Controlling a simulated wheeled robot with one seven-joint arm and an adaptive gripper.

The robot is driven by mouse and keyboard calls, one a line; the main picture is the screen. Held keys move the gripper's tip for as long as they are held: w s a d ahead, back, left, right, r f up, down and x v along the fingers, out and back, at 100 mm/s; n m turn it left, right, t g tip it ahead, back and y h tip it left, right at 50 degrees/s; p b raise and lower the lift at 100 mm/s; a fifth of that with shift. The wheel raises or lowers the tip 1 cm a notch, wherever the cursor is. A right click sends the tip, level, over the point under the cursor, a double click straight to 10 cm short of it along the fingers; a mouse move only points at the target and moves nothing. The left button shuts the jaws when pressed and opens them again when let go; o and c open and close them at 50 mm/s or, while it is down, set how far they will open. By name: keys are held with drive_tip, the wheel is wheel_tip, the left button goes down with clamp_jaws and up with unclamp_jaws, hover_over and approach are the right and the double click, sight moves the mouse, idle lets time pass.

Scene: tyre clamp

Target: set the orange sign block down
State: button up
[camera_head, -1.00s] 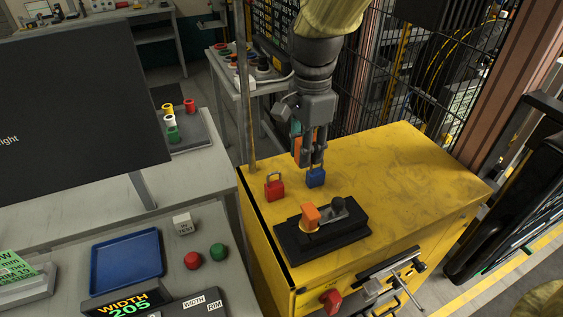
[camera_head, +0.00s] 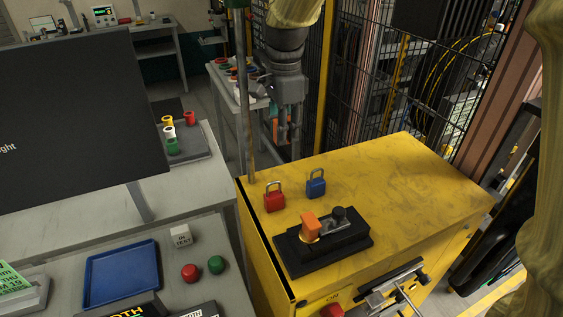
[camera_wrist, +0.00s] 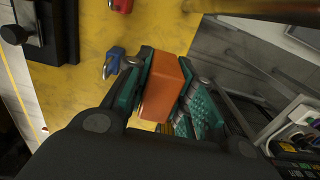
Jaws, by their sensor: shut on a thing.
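The orange sign block (camera_wrist: 163,88) is between the teal-padded fingers of my gripper (camera_wrist: 170,92) in the wrist view, touched on both sides. In the head view my gripper (camera_head: 287,145) hangs beyond the back edge of the yellow cabinet (camera_head: 400,185), near the grey cart behind it. Only a sliver of orange shows beside the fingers there. In the wrist view the block appears over the boundary between the yellow top and the grey floor. Its height above them is hard to tell.
A red padlock (camera_head: 275,201) and a blue padlock (camera_head: 316,187) stand on the cabinet. A black fixture (camera_head: 345,250) with an orange piece (camera_head: 311,225) lies in front. A thin post (camera_head: 247,120) rises left of my gripper; mesh fencing stands behind. The cabinet's right side is clear.

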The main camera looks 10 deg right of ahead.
drive_tip(key=w, duration=0.2)
drive_tip(key=p, duration=0.2)
hover_over(281, 176)
wheel_tip(281, 176, down, 7)
drive_tip(key=shift+f, duration=0.1)
drive_tip(key=shift+f+p, duration=0.5)
drive_tip(key=shift+f, duration=1.9)
drive_tip(key=shift+f, duration=0.15)
drive_tip(key=o, duration=1)
wheel_tip(281, 176, up, 12)
drive_tip(key=b, duration=0.2)
drive_tip(key=shift+b, duration=0.4)
drive_tip(key=shift+s+d, duration=0.1)
drive_tip(key=shift+s, duration=0.05)
